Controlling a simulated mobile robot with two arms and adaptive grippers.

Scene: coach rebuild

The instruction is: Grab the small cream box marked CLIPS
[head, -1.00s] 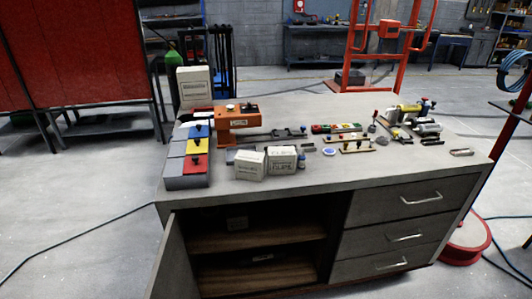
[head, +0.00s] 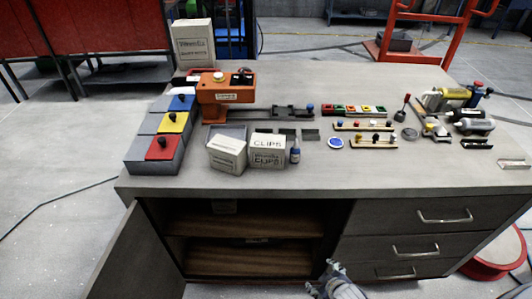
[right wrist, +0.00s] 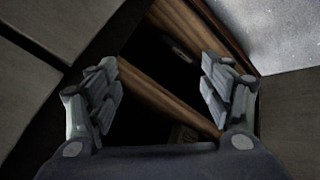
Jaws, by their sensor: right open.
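The small cream box marked CLIPS (head: 267,151) stands on the grey workbench top (head: 230,184) near its front edge, left of the middle in the head view. Another cream box (head: 227,152) stands close to its left, turned at an angle, its label too small to read. My right gripper (head: 330,268) shows at the bottom of the head view, below the bench top and in front of the open cupboard. In the right wrist view it (right wrist: 160,95) is open with nothing between its fingers, facing the cupboard shelves. My left gripper is not in view.
An orange tool (head: 228,97) stands behind the boxes. The cupboard door (head: 135,258) hangs open.

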